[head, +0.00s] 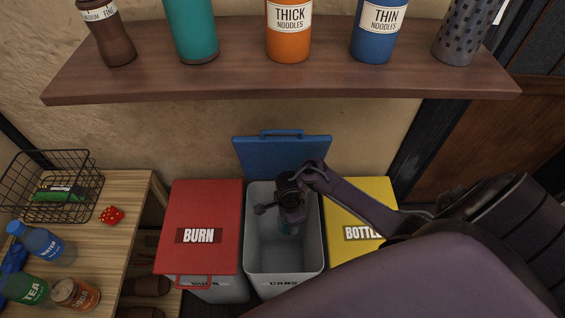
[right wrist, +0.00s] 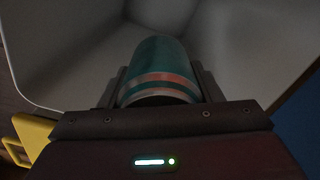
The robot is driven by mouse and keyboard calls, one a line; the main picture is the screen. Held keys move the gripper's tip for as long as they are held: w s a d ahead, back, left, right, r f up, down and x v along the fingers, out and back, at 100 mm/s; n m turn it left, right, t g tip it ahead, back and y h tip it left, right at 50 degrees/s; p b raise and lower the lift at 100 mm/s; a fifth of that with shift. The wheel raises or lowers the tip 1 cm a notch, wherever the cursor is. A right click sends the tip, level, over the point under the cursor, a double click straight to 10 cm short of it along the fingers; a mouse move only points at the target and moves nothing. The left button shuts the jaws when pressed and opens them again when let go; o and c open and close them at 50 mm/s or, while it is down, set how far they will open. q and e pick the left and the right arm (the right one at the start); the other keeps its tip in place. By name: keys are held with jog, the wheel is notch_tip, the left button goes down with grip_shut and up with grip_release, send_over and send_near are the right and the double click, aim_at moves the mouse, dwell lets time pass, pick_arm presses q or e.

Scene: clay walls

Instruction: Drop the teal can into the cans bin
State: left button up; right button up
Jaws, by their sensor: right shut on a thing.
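The teal can (right wrist: 158,68) with pale and reddish bands sits between the fingers of my right gripper (right wrist: 160,90) in the right wrist view. The bin's blue lid (head: 282,157) stands raised at the back. The bin's front label is partly cut off. My left gripper is not in view.
The red BURN bin (head: 205,215) and yellow BOTTLE bin (head: 362,200) flank the open bin, lids shut. A wooden shelf (head: 280,85) with several containers hangs above.

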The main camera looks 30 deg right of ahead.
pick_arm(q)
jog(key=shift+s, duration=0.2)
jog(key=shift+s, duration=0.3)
pick_arm(e)
jog(key=o, duration=1)
notch_tip(320, 180, up, 8)
jog(key=p, duration=0.4)
jog(key=shift+p, duration=0.3)
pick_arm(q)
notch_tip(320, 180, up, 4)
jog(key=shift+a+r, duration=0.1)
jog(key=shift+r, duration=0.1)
pick_arm(e)
jog(key=shift+f, duration=0.15)
